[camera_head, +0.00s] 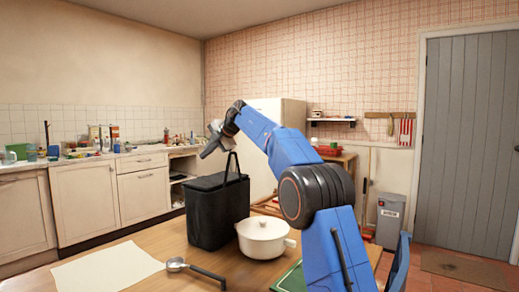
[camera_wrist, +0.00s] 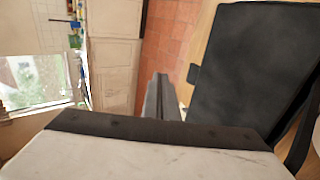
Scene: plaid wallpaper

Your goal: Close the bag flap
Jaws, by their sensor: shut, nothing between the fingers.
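The black bag (camera_head: 215,213) stands upright on the wooden table, left of my arm. Its top looks flat and covered in the head view, and its handle (camera_head: 229,162) stands up above it. In the wrist view a flat dark panel of the bag (camera_wrist: 245,65) fills the right side, with no opening visible; whether the flap lies fully down I cannot tell. My gripper (camera_head: 209,148) is above the bag's top, toward its back left. In the wrist view my gripper (camera_wrist: 163,84) is shut and empty, left of the dark panel and apart from it in the picture.
A white lidded pot (camera_head: 262,238) stands right of the bag. A ladle (camera_head: 190,268) and a pale sheet (camera_head: 105,272) lie at the front left of the table (camera_head: 160,240). A cluttered counter (camera_head: 85,160) runs along the left wall. Air above the bag's left side is clear.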

